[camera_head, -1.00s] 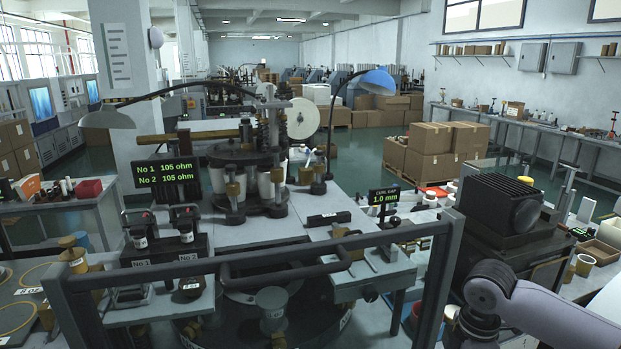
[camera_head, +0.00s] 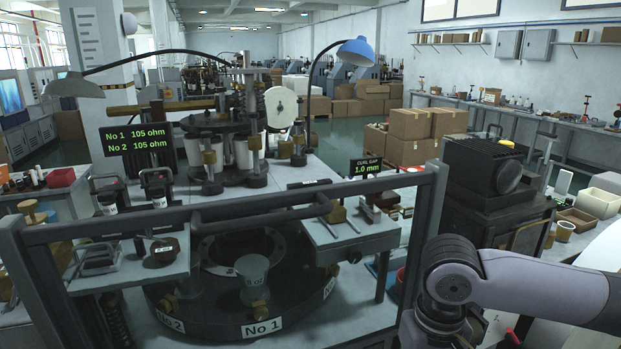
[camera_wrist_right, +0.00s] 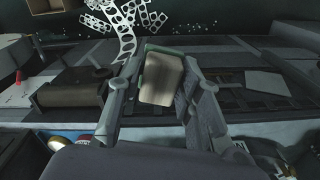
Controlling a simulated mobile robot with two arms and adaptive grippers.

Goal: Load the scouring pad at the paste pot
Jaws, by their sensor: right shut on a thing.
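In the right wrist view, my right gripper (camera_wrist_right: 160,88) is shut on a beige block with a green edge, seemingly the scouring pad (camera_wrist_right: 162,79). It holds the pad between its two fingers, slightly tilted. In the head view my right arm comes in from the lower right, but its gripper is out of sight below the picture. My left gripper is in neither view. I cannot make out the paste pot for certain in either view.
A dark railing (camera_head: 240,210) crosses in front of the machine with the round turntable (camera_head: 185,318). A dark boxy unit (camera_head: 485,165) stands right of it. In the wrist view, a dark cylinder (camera_wrist_right: 72,94) lies left of the gripper and a perforated metal strip (camera_wrist_right: 125,22) lies beyond.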

